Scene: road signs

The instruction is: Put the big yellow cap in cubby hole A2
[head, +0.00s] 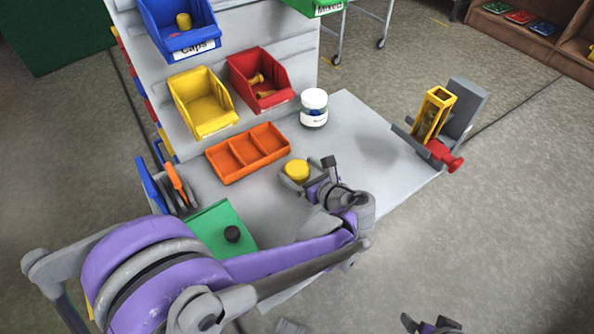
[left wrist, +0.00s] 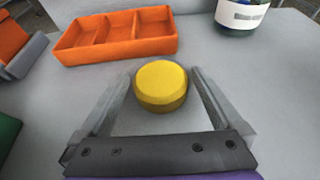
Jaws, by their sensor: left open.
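The big yellow cap (head: 297,171) lies on the grey worktable, in front of the orange tray. My left gripper (head: 306,174) is open around it. In the left wrist view the cap (left wrist: 160,87) sits between the two spread fingers (left wrist: 159,82), with gaps on both sides. My right gripper (head: 430,325) shows only partly at the bottom edge of the head view. A brown wooden unit with compartments (head: 530,38) stands at the far upper right. No label reading A2 can be made out.
An orange divided tray (head: 236,173), a white jar (head: 314,108) and a green board (head: 215,222) are on the table (head: 350,125). Behind are yellow (head: 203,128), red (head: 245,93) and blue "Caps" (head: 165,45) bins. A yellow-and-red fixture (head: 437,117) stands at the right edge.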

